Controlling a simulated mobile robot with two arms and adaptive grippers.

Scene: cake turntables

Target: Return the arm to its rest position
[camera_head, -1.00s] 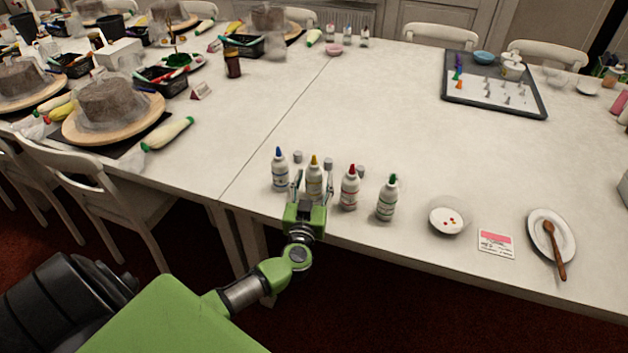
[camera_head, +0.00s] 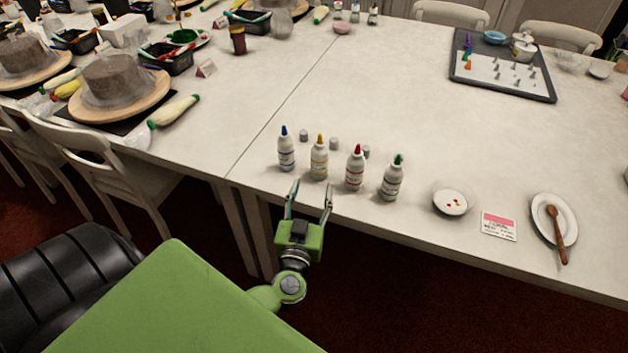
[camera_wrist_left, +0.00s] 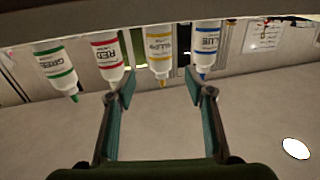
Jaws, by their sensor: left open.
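My left gripper (camera_head: 309,204) is open and empty in the head view, at the near edge of the table, just in front of the bottles. The yellow-tipped bottle (camera_head: 319,158) stands upright behind it, apart from the fingers. The blue-tipped bottle (camera_head: 286,150) stands to its left. The red-tipped bottle (camera_head: 355,168) and the green-tipped bottle (camera_head: 392,178) stand to its right. In the left wrist view the picture is upside down; the open fingers (camera_wrist_left: 161,92) have nothing between them, and the yellow bottle (camera_wrist_left: 158,50) shows beyond. My right gripper is not in view.
Small grey caps (camera_head: 334,144) lie behind the bottles. A white bowl (camera_head: 450,203), a pink-and-white card (camera_head: 499,225) and a plate with a wooden spoon (camera_head: 541,209) are to the right. Chairs (camera_head: 150,200) stand at the left. The table's middle is clear.

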